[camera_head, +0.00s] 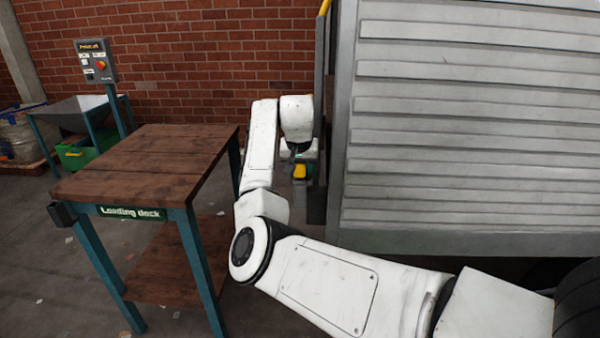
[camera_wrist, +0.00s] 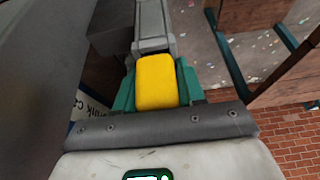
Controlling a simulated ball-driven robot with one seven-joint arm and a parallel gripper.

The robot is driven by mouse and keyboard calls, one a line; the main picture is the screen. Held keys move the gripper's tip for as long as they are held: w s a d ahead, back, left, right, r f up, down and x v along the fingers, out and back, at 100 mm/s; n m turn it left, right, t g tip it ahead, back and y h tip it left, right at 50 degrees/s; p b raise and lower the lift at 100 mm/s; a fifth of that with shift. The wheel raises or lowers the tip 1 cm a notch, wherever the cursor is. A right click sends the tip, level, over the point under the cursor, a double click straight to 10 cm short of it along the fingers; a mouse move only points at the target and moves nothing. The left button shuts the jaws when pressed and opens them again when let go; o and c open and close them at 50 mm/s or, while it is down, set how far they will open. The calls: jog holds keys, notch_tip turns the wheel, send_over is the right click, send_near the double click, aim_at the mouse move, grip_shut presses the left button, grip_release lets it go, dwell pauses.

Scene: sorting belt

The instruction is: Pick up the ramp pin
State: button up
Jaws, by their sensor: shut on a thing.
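The ramp pin shows as a yellow block-shaped head (camera_wrist: 157,82) in the wrist view, and as a small yellow patch (camera_head: 299,171) in the head view. My gripper (camera_wrist: 158,92) is shut on it, with a teal finger on each side of the yellow head. In the head view my gripper (camera_head: 300,163) hangs low beside the left edge of the slatted ramp. A grey metal bar (camera_wrist: 153,25) extends beyond the yellow head. I cannot tell whether it is part of the pin or a fitting behind it. The pin's lower part is hidden.
A grey slatted ramp panel (camera_head: 450,130) stands upright close on the right. A wooden-topped table (camera_head: 150,160) marked "Loading dock" stands left of my arm. A control box (camera_head: 95,62) and a metal hopper (camera_head: 75,108) are behind it, near a brick wall.

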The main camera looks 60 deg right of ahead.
grip_shut()
jog(key=shift+r, duration=0.1)
notch_tip(320, 180, up, 12)
jog(key=shift+r+b, duration=0.1)
jog(key=shift+b, duration=0.75)
jog(key=s+a, duration=0.3)
jog(key=a, duration=0.5)
jog(key=s+a+b, duration=0.1)
jog(key=s+a, duration=0.3)
jog(key=a, duration=0.4)
jog(key=shift+a+f, duration=0.2)
jog(key=shift+a, duration=0.15)
notch_tip(320, 180, up, 12)
jog(key=p, duration=1.3)
jog(key=shift+w, duration=0.15)
